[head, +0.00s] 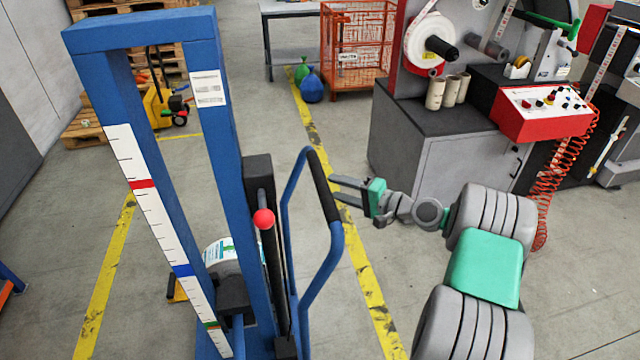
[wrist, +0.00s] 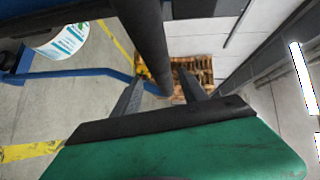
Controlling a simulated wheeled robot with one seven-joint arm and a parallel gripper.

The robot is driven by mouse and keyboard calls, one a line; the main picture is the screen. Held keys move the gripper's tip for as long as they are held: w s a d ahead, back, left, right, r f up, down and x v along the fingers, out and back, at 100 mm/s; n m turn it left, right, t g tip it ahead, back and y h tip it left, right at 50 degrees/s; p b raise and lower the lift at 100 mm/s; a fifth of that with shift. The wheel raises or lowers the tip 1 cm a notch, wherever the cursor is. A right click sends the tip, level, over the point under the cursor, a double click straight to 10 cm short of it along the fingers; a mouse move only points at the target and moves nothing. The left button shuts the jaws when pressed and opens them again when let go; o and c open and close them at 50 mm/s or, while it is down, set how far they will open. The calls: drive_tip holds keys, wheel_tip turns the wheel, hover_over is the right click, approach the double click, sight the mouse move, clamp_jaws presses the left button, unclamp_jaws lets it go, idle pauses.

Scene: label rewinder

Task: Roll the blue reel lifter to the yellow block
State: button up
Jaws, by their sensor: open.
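The blue reel lifter (head: 233,150) stands upright close in front of me at left in the head view, with a striped scale on its mast. Its blue handle frame has a black grip (head: 322,185). The grip also shows in the wrist view (wrist: 148,40), running between my fingers. My gripper (head: 335,189) is open, its fingers pointing left at the grip; it also shows in the wrist view (wrist: 160,78). I cannot tell whether they touch. A small yellow piece (head: 178,289) shows low behind the mast, mostly hidden; I cannot tell if it is the yellow block.
A white reel (head: 222,252) is partly hidden behind the mast. A grey machine cabinet (head: 440,145) stands at right. A yellow pallet truck (head: 158,106), wooden pallets (head: 88,128), an orange cage (head: 352,55) and a blue ball-like object (head: 313,88) are farther back. Yellow floor lines (head: 368,285) flank the lifter.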

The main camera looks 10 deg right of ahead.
sight(320, 183)
drive_tip(key=p+x, duration=0.1)
drive_tip(key=x, duration=0.5)
drive_tip(key=shift+w+a, duration=0.2)
drive_tip(key=shift+a, duration=0.05)
drive_tip(key=shift+c, duration=0.2)
clamp_jaws()
idle(0.8)
